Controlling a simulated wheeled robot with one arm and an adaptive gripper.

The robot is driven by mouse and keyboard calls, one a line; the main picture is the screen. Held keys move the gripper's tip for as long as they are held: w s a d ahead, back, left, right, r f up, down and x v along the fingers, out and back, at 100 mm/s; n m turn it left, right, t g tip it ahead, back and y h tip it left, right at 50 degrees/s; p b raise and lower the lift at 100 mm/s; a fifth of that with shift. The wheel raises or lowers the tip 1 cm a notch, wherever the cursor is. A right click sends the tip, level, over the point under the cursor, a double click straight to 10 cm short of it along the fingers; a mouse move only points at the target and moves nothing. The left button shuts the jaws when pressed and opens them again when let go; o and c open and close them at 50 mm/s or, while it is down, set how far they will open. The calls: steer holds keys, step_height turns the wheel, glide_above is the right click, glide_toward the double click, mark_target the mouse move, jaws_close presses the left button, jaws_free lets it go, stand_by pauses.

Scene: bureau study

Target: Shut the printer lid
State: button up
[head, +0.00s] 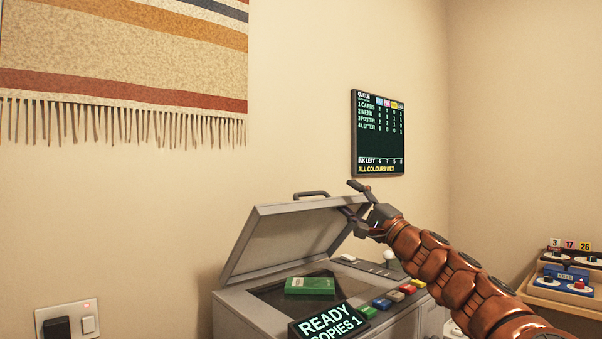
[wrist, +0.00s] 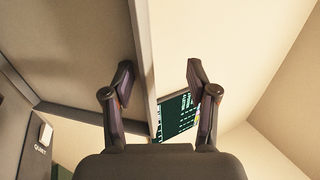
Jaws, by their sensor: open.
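The grey printer (head: 255,318) stands against the wall, and its lid (head: 285,242) is raised at a steep tilt. A dark handle (head: 311,195) shows on the lid's upper edge. A green box (head: 310,286) lies on the dark glass under the lid. My gripper (head: 352,201) is open at the lid's upper right corner. In the wrist view the lid (wrist: 85,45) fills the upper left, and its edge runs between the open fingers of my gripper (wrist: 159,72), nearer the left finger. I cannot tell whether a finger touches it.
A small display reading READY, COPIES 1 (head: 329,325) stands at the printer's front, beside coloured buttons (head: 382,303). A queue screen (head: 379,135) hangs on the wall behind my gripper. A fringed hanging (head: 125,60) is at upper left. A wooden stand (head: 555,297) is at right.

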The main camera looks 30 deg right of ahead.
steer(key=shift+f, duration=0.1)
steer(key=shift+s+f, duration=0.1)
steer(key=shift+f, duration=0.05)
steer(key=shift+o, duration=0.2)
steer(key=b+v, duration=0.5)
steer(key=v, duration=0.2)
steer(key=shift+s+f+b, duration=0.15)
steer(key=shift+b, duration=0.15)
steer(key=shift+o, duration=0.8)
steer(key=shift+s+d, duration=0.2)
steer(key=shift+s, duration=0.3)
steer(key=shift+o, duration=0.6)
steer(key=shift+s, duration=0.15)
steer(key=shift+d, duration=0.1)
steer(key=shift+s, duration=0.2)
steer(key=c, duration=0.3)
steer(key=shift+w, duration=0.15)
steer(key=shift+w+f, duration=0.1)
